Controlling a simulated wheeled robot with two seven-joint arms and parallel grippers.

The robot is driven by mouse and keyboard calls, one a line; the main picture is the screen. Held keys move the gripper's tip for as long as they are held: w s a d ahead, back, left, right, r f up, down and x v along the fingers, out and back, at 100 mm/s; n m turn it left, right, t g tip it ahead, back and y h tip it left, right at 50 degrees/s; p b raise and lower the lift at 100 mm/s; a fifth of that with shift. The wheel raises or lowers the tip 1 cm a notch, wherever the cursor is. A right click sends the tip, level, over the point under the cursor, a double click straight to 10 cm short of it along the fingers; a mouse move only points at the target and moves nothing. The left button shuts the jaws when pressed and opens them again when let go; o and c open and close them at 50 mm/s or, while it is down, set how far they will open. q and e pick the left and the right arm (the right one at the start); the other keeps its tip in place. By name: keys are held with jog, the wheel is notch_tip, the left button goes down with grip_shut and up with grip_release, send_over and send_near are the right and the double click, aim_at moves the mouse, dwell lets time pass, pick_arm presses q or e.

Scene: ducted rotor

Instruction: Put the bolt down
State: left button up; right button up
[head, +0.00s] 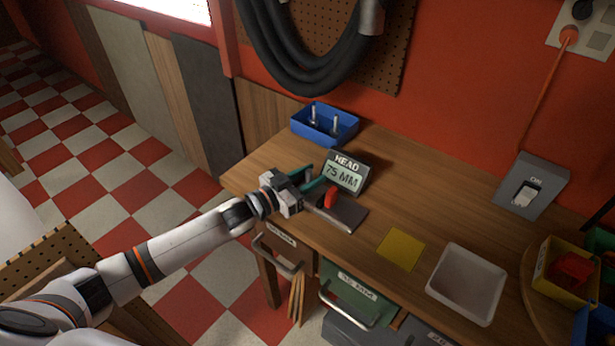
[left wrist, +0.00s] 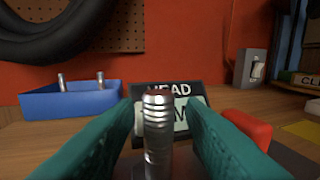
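A silver ribbed bolt (left wrist: 157,130) stands upright between the teal fingers of my left gripper (left wrist: 160,115). Gaps show on both sides of it, so the fingers look open around it and not touching. Its lower end is cut off in the left wrist view. In the head view my left gripper (head: 309,178) is low over the workbench's left end, and the bolt is only a small grey patch between the fingers. A dark plate (head: 350,215) with a red part (head: 331,197) lies beside the gripper. My right gripper is not in view.
A sign (head: 346,173) reading "HEAD 75 MM" stands just behind the gripper. A blue bin (head: 347,127) with two upright bolts is at the back. A yellow square (head: 401,249), a white tray (head: 467,284) and a switch box (head: 533,184) lie to the right.

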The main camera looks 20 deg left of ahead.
pick_arm(q)
jog(key=shift+r, duration=0.25)
jog(key=b+v, duration=0.2)
jog(key=v, duration=1)
jog(key=shift+f, duration=0.1)
